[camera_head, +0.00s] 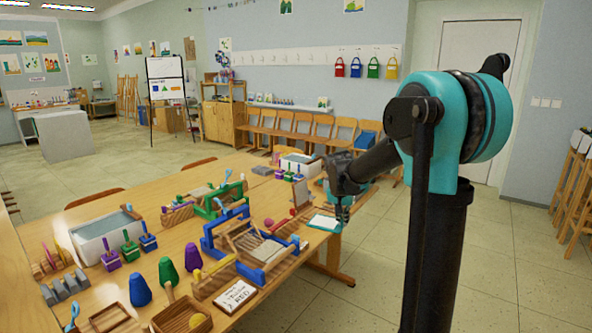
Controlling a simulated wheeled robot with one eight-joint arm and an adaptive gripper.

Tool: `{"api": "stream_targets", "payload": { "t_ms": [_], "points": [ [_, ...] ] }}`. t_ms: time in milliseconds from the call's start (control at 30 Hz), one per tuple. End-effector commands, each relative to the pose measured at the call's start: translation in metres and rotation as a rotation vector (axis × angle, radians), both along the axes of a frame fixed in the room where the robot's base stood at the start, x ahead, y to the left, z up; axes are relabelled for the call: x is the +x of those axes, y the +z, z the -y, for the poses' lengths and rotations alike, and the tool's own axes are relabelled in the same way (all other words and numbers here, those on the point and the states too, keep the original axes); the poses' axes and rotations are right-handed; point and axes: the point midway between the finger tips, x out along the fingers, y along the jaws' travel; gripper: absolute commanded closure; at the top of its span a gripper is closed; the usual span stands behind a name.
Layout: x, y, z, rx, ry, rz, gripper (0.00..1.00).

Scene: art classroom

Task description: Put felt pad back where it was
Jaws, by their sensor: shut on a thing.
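My gripper (342,218) hangs at the right end of the wooden table, pointing down. It is small and dark in this view. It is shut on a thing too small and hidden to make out. I cannot pick out the felt pad for certain, neither in the jaws nor on the table. A flat white pad with a teal edge (324,223) lies on the table's right edge, just below and left of my gripper in the picture. I cannot tell the gap between them.
The wooden table (214,288) is crowded. Blue (211,243) and green (209,207) frames, a white bin (97,240), coloured cones (168,270), a wooden tray (181,318) and a lettered card (235,296) stand on it.

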Motion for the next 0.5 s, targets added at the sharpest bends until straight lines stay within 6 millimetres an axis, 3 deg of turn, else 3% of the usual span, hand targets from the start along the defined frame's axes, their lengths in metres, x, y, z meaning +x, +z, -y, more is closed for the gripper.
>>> {"api": "stream_targets", "payload": {
  "t_ms": [400,500],
  "points": [
    [0.008,-0.104,0.02,0.006,0.316,0.007,1.0],
    [0.007,-0.121,0.023,0.003,0.381,0.017,1.0]
  ]
}}
